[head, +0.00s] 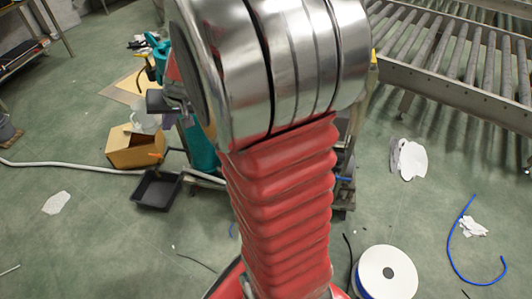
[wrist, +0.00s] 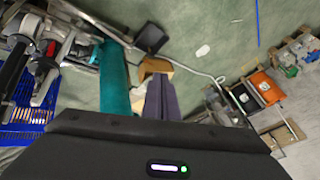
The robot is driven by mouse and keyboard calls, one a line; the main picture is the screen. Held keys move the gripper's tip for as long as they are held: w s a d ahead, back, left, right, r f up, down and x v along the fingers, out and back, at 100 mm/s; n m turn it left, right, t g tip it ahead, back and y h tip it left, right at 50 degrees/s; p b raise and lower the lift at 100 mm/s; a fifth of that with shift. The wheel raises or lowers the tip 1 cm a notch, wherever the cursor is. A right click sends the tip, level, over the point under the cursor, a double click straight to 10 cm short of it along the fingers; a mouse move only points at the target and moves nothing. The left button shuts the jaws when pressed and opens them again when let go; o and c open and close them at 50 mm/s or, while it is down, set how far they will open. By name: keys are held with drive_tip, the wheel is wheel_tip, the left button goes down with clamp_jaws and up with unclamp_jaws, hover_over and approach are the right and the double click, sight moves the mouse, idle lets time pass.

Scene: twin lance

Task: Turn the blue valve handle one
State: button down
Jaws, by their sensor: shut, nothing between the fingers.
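I cannot make out a blue valve handle in either view. My arm covers the middle of the head view and may hide things behind it. In the wrist view my gripper (wrist: 161,82) shows as two dark purplish fingers pressed together, with nothing between them. Metal fittings with a red part (wrist: 42,66) stand at the upper left of the wrist view, left of the fingers. A teal upright part (wrist: 114,78) lies between them and the fingers in the picture.
A cardboard box (head: 133,146) and a black tray (head: 157,190) lie on the green floor. A roller conveyor (head: 455,90) stands at the upper right, a white spool (head: 386,272) at the lower right. A blue basket (wrist: 22,124) shows in the wrist view. Hoses and scraps litter the floor.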

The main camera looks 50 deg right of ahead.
drive_tip(key=s+a+r+n, duration=0.4)
drive_tip(key=s+a+r, duration=0.2)
drive_tip(key=s+a, duration=0.45)
drive_tip(key=s+a+n, duration=0.1)
drive_tip(key=s+a, duration=0.2)
drive_tip(key=s, duration=0.2)
drive_tip(key=s+a+r+n+g, duration=0.1)
drive_tip(key=s+a, duration=0.1)
drive_tip(key=s, duration=0.4)
drive_tip(key=shift+a+r+n+h, duration=0.25)
drive_tip(key=shift+a+n+h, duration=0.05)
drive_tip(key=shift+a+n, duration=0.1)
drive_tip(key=shift+s, duration=0.1)
